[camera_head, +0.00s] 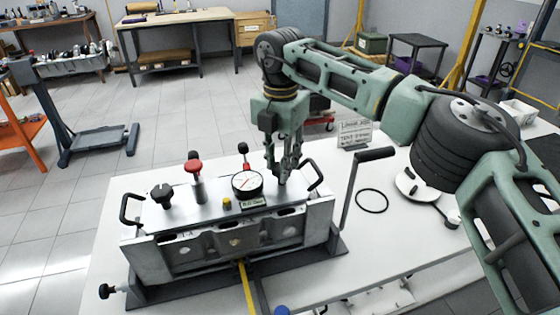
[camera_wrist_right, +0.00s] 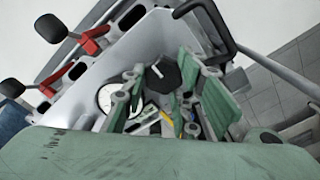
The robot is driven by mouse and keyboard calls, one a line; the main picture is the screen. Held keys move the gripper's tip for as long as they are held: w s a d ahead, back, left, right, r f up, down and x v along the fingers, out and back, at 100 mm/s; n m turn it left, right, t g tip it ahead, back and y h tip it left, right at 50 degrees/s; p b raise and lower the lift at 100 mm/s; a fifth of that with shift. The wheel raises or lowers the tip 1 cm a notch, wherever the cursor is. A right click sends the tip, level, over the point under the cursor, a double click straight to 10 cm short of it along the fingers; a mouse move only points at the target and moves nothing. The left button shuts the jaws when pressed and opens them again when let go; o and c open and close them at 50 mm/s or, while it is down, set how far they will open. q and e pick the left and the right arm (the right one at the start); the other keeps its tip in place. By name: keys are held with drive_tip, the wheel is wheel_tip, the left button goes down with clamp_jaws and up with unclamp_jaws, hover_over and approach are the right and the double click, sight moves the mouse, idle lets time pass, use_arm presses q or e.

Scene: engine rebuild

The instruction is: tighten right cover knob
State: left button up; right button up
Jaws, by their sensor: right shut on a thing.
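The engine block (camera_head: 235,243) stands on the white table with a flat metal cover (camera_head: 218,207) on top. A black left cover knob (camera_head: 161,193) stands upright near the cover's left end. My right gripper (camera_head: 281,174) points down at the cover's right end, its fingers around the right cover knob. In the right wrist view the black right cover knob (camera_wrist_right: 163,77) sits between the green fingers of my right gripper (camera_wrist_right: 165,98). In the head view the fingers mostly hide this knob. My left gripper is not in view.
A round gauge (camera_head: 247,183) and red-handled clamps (camera_head: 194,168) stand on the cover left of my gripper. Black handles (camera_head: 316,175) flank it. A crank lever (camera_head: 360,180) rises at the right. A black ring (camera_head: 372,200) and a sign (camera_head: 354,133) are on the table.

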drive_tip(key=shift+d, duration=0.1)
idle(0.3)
drive_tip(key=o, duration=1)
drive_tip(key=shift+r, duration=0.15)
wheel_tip(320, 180, up, 12)
drive_tip(key=shift+f, duration=0.15)
drive_tip(key=shift+f, duration=0.1)
